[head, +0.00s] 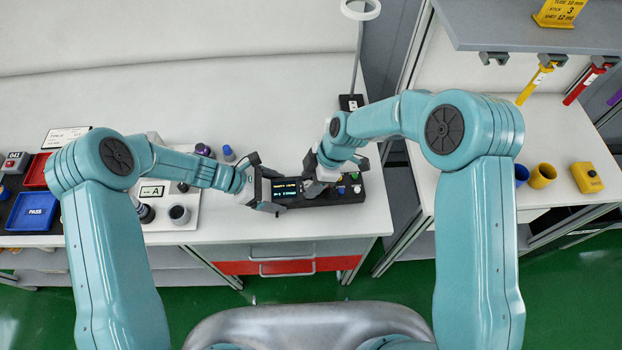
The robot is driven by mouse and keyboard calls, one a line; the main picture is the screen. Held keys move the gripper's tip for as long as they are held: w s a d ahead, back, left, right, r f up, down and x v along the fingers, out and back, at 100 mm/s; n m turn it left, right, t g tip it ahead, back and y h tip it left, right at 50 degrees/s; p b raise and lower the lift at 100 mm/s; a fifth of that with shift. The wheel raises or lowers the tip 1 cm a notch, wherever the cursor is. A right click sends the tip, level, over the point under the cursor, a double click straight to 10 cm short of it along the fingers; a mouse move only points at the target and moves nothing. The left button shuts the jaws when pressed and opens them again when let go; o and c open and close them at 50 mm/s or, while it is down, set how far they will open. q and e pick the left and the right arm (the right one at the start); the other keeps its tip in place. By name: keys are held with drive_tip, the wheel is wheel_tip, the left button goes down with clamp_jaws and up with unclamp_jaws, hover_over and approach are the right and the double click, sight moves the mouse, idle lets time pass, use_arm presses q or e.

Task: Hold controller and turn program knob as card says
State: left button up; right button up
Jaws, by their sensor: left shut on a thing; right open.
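The controller (340,197) is a dark box near the front edge of the white bench, with a lit screen (286,188) at its left and small coloured parts at its right. My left gripper (270,192) is shut on the controller's left end. My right gripper (318,184) is open over the middle of the controller, just right of the screen. It hides that part of the panel, and I cannot make out the program knob or whether the jaws touch it. A white card with a letter A (152,191) stands to the left; its smaller marks are unclear.
A ring lamp (360,10) stands behind the controller. The right bench holds a yellow cup (542,176) and a yellow box (587,177). The bench's back is clear.

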clamp_jaws()
drive_tip(key=shift+m+t, duration=0.3)
drive_tip(key=shift+m, duration=0.5)
